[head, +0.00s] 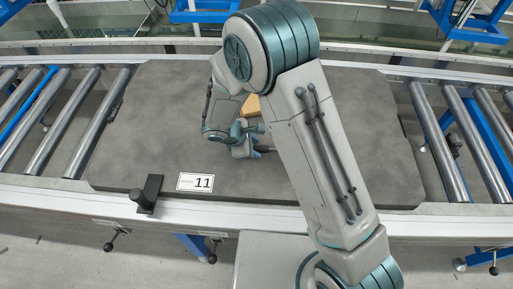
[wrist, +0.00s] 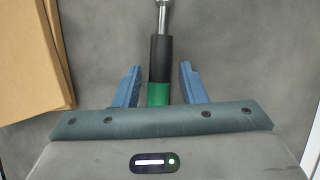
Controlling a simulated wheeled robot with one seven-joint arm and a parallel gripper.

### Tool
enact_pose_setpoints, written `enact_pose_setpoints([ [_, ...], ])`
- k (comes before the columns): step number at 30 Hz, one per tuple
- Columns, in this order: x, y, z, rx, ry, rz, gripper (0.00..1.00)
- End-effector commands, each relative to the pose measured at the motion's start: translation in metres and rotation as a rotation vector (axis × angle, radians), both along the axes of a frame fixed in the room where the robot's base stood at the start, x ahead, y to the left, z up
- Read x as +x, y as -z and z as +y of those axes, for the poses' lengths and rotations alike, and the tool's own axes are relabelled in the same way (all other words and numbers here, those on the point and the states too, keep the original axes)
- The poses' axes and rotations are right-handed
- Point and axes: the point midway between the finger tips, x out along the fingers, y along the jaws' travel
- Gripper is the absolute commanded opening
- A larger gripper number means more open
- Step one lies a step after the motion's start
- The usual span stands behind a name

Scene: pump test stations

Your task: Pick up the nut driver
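The nut driver (wrist: 160,58) shows in the wrist view, with a black and green handle and a metal shaft pointing to the top edge. It lies on the dark grey board (head: 130,130). My gripper (wrist: 160,80) is open, with one blue finger on each side of the handle. A gap shows between each finger and the handle. In the head view my gripper (head: 258,140) is low over the middle of the board. I cannot make out the nut driver there, as my arm and gripper hide that spot.
A cardboard box (wrist: 35,55) is close at the left of my gripper in the wrist view; part of it shows in the head view (head: 251,106). A label marked 11 (head: 195,182) and a black stop (head: 148,193) are at the front edge. Metal rollers (head: 45,130) flank the board.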

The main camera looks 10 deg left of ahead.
Motion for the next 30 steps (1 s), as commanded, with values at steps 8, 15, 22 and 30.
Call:
enact_pose_setpoints([
  [8,0.000,0.005,-0.004,-0.003,0.006,0.005,0.03],
  [15,0.002,0.005,-0.005,-0.003,0.006,0.002,0.00],
  [22,0.000,-0.002,-0.002,-0.001,0.001,0.003,0.00],
  [30,-0.011,-0.045,-0.003,-0.001,-0.003,0.003,0.00],
])
